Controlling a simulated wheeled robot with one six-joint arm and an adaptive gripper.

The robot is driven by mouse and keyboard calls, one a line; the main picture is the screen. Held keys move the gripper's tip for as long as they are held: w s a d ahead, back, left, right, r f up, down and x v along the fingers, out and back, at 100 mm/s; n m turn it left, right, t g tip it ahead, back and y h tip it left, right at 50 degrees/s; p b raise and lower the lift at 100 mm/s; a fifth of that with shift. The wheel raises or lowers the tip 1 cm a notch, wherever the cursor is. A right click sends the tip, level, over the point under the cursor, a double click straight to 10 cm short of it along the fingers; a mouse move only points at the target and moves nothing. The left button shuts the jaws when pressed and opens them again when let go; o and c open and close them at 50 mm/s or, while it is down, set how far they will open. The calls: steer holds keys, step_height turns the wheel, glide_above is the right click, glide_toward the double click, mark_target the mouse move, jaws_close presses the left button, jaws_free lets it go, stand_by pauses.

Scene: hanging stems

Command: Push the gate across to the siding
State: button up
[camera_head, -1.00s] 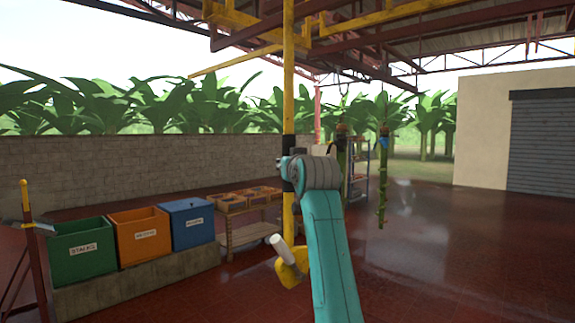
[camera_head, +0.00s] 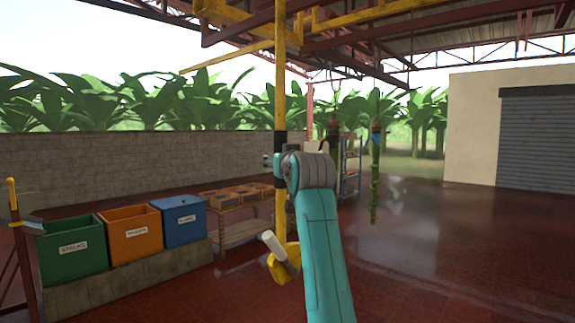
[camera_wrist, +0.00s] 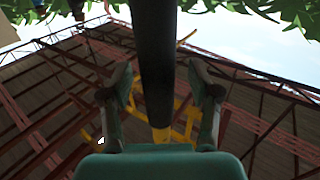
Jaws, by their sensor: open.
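A yellow pole (camera_head: 281,85) hangs from the overhead yellow and red rails, with a black sleeve (camera_head: 280,146) partway down. I cannot tell which overhead piece is the gate. A slanting yellow bar (camera_head: 225,57) near the pole's top points left, and yellow rails (camera_head: 375,18) run off to the right. My gripper (camera_head: 276,162) is at the sleeve, partly hidden behind my wrist. In the wrist view the black sleeve (camera_wrist: 155,45) runs between the two spread fingers of my gripper (camera_wrist: 160,88). No firm contact shows, and the yellow part is visible beyond.
Green (camera_head: 72,250), orange (camera_head: 133,235) and blue (camera_head: 184,220) bins stand on a ledge at the left. A low wooden rack (camera_head: 234,228) is behind the pole. A green stem (camera_head: 375,175) hangs at the right. The floor at right is clear.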

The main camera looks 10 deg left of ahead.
steer(key=v, duration=1)
steer(key=shift+f, duration=0.15)
